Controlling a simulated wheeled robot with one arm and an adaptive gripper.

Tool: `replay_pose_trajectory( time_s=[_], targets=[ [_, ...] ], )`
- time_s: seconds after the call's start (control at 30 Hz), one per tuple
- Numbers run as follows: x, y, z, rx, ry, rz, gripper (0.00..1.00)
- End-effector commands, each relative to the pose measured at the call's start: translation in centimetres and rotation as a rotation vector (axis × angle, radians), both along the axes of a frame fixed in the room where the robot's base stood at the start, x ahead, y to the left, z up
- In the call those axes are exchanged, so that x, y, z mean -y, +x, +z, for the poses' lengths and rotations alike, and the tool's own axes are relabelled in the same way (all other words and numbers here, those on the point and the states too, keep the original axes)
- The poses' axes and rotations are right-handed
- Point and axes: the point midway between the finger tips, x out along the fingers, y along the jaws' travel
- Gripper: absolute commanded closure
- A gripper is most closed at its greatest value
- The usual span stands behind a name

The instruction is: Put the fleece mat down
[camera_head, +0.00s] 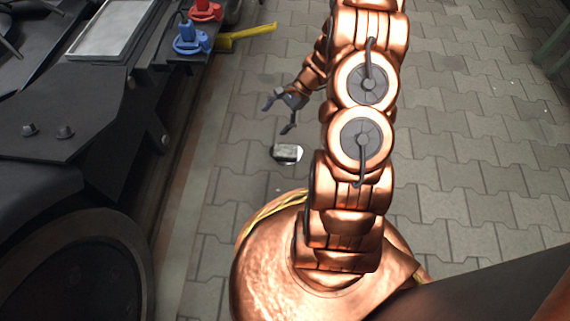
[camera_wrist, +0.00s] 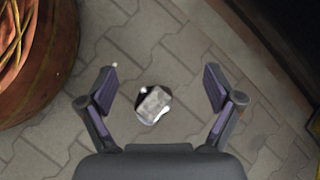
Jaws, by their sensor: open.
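A small pale grey, block-like piece (camera_head: 287,152) lies on the paving. It may be the folded fleece mat, but it is too small to be sure. In the wrist view the same piece (camera_wrist: 155,103) lies tilted over a round white and dark patch, between the fingers in the picture. My gripper (camera_head: 279,115) is open above the paving, a little beyond the piece in the head view. The wrist view shows both fingers (camera_wrist: 160,88) spread wide with nothing gripped between them.
The dark bogie (camera_head: 70,130) runs along the left, with a shallow grey tray (camera_head: 112,27) on it. A red handle (camera_head: 205,10), a blue handle (camera_head: 190,40) and a yellow brush-like tool (camera_head: 247,35) are at its edge. The paving (camera_head: 470,120) on the right is clear.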

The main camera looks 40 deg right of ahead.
Motion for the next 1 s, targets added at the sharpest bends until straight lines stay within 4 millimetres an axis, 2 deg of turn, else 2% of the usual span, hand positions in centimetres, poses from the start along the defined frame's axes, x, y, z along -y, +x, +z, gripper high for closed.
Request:
replay_pose_trajectory(
  time_s=[0.03,0.1,0.27,0.5,0.7,1.0],
  targets=[
    [-1.1,-0.1,1.5,0.013,-0.016,0.051,0.09],
    [-2.6,-0.6,3.1,0.023,-0.031,0.121,0.09],
    [-5.7,-2.1,6.8,0.052,-0.072,0.278,0.09],
    [-9.8,-5.3,11.6,0.089,-0.138,0.510,0.09],
    [-12.6,-8.8,15.0,0.117,-0.192,0.702,0.09],
    [-15.3,-14.8,19.2,0.156,-0.282,0.978,0.09]
  ],
)
